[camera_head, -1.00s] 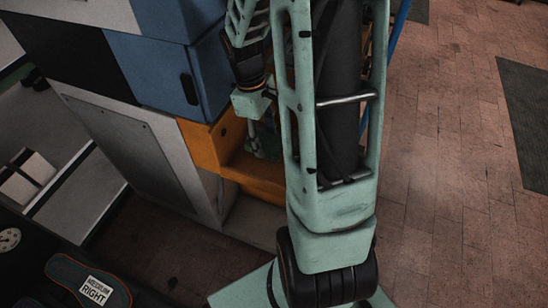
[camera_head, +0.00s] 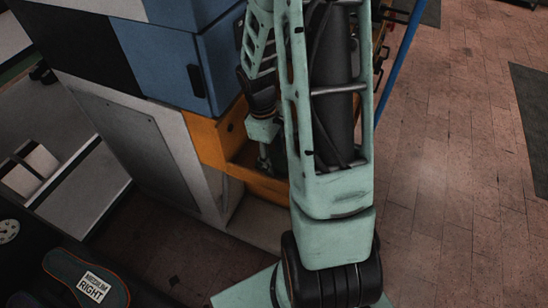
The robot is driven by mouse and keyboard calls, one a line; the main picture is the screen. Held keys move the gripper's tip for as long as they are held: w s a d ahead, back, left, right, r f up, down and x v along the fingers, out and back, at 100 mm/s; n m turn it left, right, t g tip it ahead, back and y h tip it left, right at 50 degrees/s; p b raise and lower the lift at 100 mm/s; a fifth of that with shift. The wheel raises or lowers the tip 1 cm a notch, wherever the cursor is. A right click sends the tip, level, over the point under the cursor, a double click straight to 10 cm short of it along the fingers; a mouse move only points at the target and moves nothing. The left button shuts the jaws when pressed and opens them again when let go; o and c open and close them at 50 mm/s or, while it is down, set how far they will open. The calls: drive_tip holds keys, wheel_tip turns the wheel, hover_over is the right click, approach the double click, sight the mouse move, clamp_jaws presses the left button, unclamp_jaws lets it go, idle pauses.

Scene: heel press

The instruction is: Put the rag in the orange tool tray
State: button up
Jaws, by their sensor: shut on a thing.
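The orange tool tray (camera_head: 208,138) is at the middle of the view, set against the machine body below a blue cabinet. My gripper (camera_head: 264,160) points down into or just over the tray, partly hidden by its orange front wall and by my own arm. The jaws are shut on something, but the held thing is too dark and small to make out. I cannot see the rag clearly anywhere in view.
The blue cabinet (camera_head: 170,55) stands close behind and left of my gripper. A grey panel (camera_head: 125,130) is left of the tray. A dark insole labelled "MEDIUM RIGHT" (camera_head: 85,282) lies at the lower left. Open brick floor (camera_head: 440,180) is on the right.

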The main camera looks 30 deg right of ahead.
drive_tip(key=o, duration=1.1)
drive_tip(key=shift+f, duration=0.1)
wheel_tip(320, 180, up, 12)
drive_tip(key=w+a+p, duration=0.1)
drive_tip(key=p, duration=0.1)
drive_tip(key=shift+w, duration=0.2)
